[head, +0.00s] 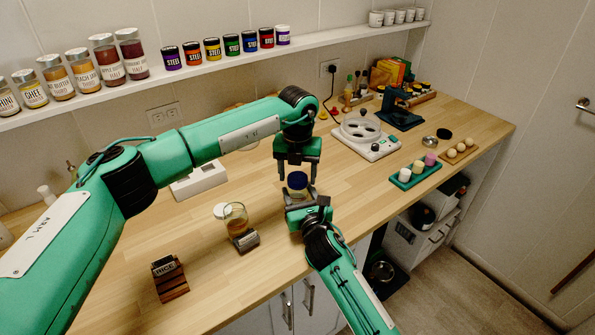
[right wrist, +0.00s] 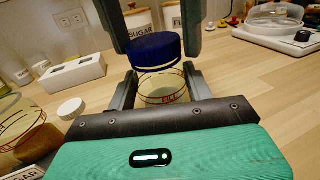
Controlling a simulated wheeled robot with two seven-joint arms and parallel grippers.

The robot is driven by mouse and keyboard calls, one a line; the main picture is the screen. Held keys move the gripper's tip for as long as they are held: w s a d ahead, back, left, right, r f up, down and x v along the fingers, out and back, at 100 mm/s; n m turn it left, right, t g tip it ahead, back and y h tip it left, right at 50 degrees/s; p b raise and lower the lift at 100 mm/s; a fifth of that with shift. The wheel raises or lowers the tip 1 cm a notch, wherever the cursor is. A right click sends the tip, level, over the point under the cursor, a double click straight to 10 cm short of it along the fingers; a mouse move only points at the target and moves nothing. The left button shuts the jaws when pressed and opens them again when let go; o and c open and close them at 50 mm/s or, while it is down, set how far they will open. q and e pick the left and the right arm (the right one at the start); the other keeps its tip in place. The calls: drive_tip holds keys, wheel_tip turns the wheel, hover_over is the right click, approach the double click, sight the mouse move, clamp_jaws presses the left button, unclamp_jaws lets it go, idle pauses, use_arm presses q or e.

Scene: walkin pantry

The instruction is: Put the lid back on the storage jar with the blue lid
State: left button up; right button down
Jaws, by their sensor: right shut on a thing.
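The blue lid (head: 298,179) is over the mouth of the clear jar (right wrist: 163,88), which has red fill marks. In the right wrist view the lid (right wrist: 155,48) looks slightly tilted, with a thin pale line between it and the jar. I cannot tell if it is fully seated. My right gripper (head: 300,203) is shut around the jar's sides from the front. My left gripper (head: 298,170) points down from above. Its fingers straddle the lid, set wider than it, and look open.
An open glass jar (head: 236,220) with brown contents stands left, beside a round white lid (head: 221,210). A rice block (head: 169,278) is nearer the front left. A white box (head: 199,181) lies behind. A white appliance (head: 366,137) and green tray (head: 414,173) stand right.

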use_arm(q)
drive_tip(key=c, duration=0.8)
drive_tip(key=m, duration=0.8)
drive_tip(key=o, duration=1.1)
wheel_tip(320, 180, up, 12)
